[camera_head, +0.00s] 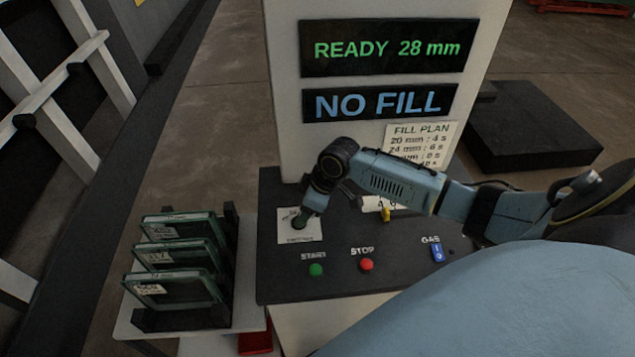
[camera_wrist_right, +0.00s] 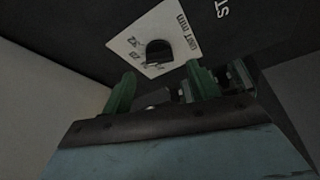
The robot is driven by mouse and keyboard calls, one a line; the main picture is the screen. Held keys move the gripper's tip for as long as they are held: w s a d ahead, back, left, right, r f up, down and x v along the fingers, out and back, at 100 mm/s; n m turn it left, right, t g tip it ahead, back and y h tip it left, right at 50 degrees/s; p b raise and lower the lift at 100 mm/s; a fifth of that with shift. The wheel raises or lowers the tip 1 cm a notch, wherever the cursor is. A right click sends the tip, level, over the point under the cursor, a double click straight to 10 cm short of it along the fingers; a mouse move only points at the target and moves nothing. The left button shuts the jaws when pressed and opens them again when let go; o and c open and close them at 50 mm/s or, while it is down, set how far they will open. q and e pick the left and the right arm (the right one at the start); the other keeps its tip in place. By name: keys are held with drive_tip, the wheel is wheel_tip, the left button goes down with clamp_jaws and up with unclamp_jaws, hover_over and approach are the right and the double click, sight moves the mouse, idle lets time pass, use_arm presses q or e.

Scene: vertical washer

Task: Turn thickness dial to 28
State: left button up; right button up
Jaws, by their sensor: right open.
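The thickness dial is a dark knob (camera_wrist_right: 159,52) on a white scale plate (camera_wrist_right: 140,35) in the right wrist view. Part of the scale reads 32, and the label reads "UNIT mm". My right gripper (camera_wrist_right: 161,72) has its two green fingers spread apart, with the knob just beyond their tips and clear of them. In the head view the right gripper (camera_head: 300,220) is over the dial's plate (camera_head: 288,236) and hides the knob. The upper display (camera_head: 388,48) reads "READY 28 mm". My left gripper is not in view.
The dark console (camera_head: 335,278) bears a green START button (camera_head: 316,270), a red STOP button (camera_head: 366,265), a blue GAS switch (camera_head: 438,254) and a partly hidden yellow knob (camera_head: 386,215). A rack of framed glass panes (camera_head: 178,260) stands at left. A lower display (camera_head: 380,103) reads "NO FILL".

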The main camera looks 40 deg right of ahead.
drive_tip(key=v, duration=0.9)
drive_tip(key=shift+r, duration=0.3)
drive_tip(key=shift+s, duration=0.15)
